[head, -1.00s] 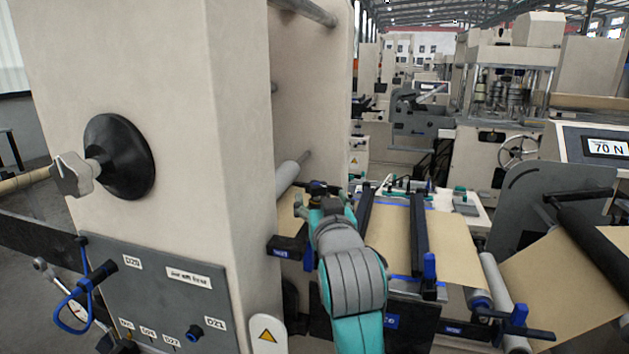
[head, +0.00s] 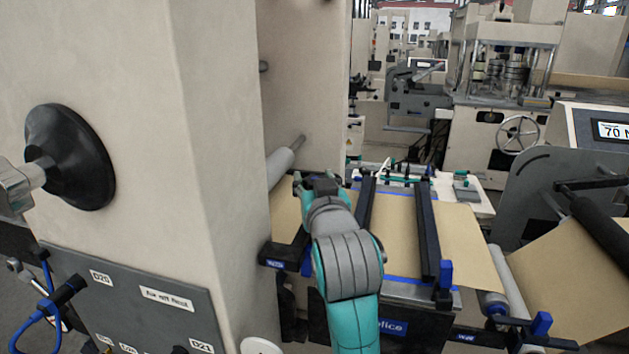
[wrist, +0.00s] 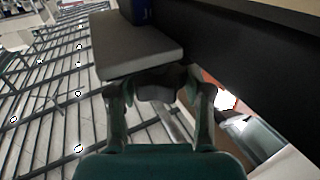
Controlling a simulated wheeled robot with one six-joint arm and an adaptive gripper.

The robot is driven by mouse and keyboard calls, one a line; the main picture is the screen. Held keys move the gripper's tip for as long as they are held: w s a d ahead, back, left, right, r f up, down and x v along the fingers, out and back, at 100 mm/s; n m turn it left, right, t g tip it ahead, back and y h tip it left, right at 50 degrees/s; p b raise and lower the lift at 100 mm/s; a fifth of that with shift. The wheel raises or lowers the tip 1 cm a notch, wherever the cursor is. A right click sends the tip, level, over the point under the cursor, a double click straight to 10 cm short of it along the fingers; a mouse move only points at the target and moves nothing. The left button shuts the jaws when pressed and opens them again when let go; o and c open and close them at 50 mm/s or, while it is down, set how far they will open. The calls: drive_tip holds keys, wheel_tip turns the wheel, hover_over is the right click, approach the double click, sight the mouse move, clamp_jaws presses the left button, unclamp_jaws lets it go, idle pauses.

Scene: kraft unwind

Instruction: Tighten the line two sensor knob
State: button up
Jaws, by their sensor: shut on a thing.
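My gripper (wrist: 160,98) shows in the wrist view with its two fingers closed around a small dark grey knob (wrist: 155,90), which I take to be the sensor knob. The knob sits under a flat grey block (wrist: 137,45), and its far side is hidden. In the head view, my teal and grey arm reaches to the left end of the splice table, beside the beige column. The fingertips and the knob cannot be made out there.
The beige machine column (head: 220,180) stands close on the left, with a large black knob (head: 75,155) on its face. Two dark bars (head: 425,225) cross the kraft paper (head: 395,240) right of my arm. A tension display (head: 612,130) reads 70 at the right.

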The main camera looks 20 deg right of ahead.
drive_tip(key=c, duration=0.3)
drive_tip(key=shift+m+g+h, duration=0.3)
drive_tip(key=shift+m+h, duration=0.5)
drive_tip(key=shift+h, duration=0.4)
drive_tip(key=o, duration=1.2)
drive_tip(key=shift+c, duration=0.2)
drive_tip(key=v, duration=0.7)
drive_tip(key=shift+s, duration=0.25)
drive_tip(key=shift+a, duration=0.1)
